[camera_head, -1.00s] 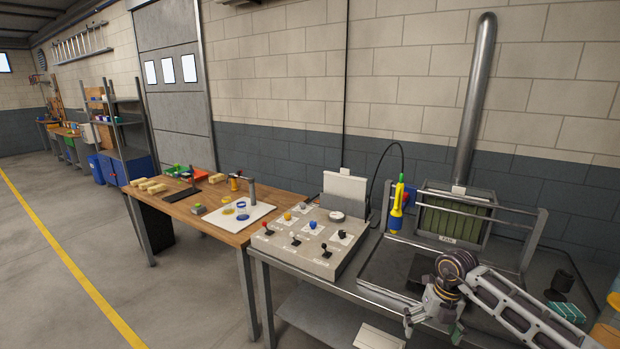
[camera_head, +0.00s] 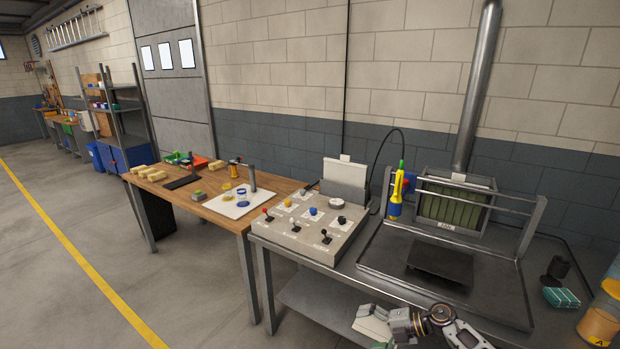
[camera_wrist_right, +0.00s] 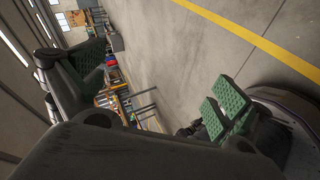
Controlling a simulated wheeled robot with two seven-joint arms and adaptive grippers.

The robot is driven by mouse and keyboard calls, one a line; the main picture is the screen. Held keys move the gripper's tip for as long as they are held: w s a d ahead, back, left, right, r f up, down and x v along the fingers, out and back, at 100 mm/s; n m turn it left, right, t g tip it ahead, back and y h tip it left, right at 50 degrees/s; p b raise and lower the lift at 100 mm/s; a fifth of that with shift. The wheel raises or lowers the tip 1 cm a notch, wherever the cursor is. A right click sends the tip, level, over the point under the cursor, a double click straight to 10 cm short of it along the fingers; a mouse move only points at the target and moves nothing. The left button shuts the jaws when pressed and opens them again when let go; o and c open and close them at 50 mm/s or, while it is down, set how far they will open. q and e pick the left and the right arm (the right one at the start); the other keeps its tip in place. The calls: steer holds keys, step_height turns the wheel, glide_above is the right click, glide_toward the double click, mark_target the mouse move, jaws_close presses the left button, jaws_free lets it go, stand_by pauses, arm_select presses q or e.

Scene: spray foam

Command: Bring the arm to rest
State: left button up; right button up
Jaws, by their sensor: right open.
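My right arm (camera_head: 440,325) is low at the bottom edge of the head view, in front of the metal bench (camera_head: 335,276). Its gripper is partly cut off there. In the right wrist view my right gripper (camera_wrist_right: 157,85) is open, with green-padded fingers wide apart and nothing between them. Beyond the fingers are the concrete floor and distant shelves. My left gripper is in neither view.
The bench carries a control panel (camera_head: 308,232) with levers, a yellow-blue spray tool (camera_head: 396,194), a dark square plate (camera_head: 440,263) and a fan box (camera_head: 452,208). A wooden table (camera_head: 215,213) stands left. Open floor (camera_head: 60,270) lies further left.

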steer(key=d+f+m+t+h, duration=0.2)
steer(key=d+f+m+t, duration=0.2)
steer(key=f+m+t, duration=0.65)
steer(key=s+d+f+m+g+h, duration=0.1)
steer(key=s+d+f+m+h, duration=0.2)
steer(key=f, duration=0.4)
steer(key=s+d+f+m+g+h, duration=0.1)
steer(key=s+f+m, duration=0.2)
steer(key=s+f, duration=0.3)
steer(key=s+d+f+m+g+h, duration=0.1)
steer(key=s+d+f+m+h, duration=0.15)
steer(key=f, duration=0.55)
steer(key=s+f+m+g+h, duration=0.1)
steer(key=s+f, duration=0.4)
steer(key=s, duration=0.8)
steer(key=s+a+f+m+g+h, duration=0.1)
steer(key=s+f+m+g, duration=0.3)
steer(key=s, duration=0.9)
steer(key=s+f+m+g+h, duration=0.1)
steer(key=s+f+g, duration=0.3)
steer(key=s+f, duration=0.4)
steer(key=s+m, duration=0.1)
steer(key=s, duration=0.4)
steer(key=shift+s+a+f+m, duration=0.15)
steer(key=shift+s+a+m, duration=0.15)
steer(key=shift+s, duration=0.1)
steer(key=shift+g+h, duration=0.25)
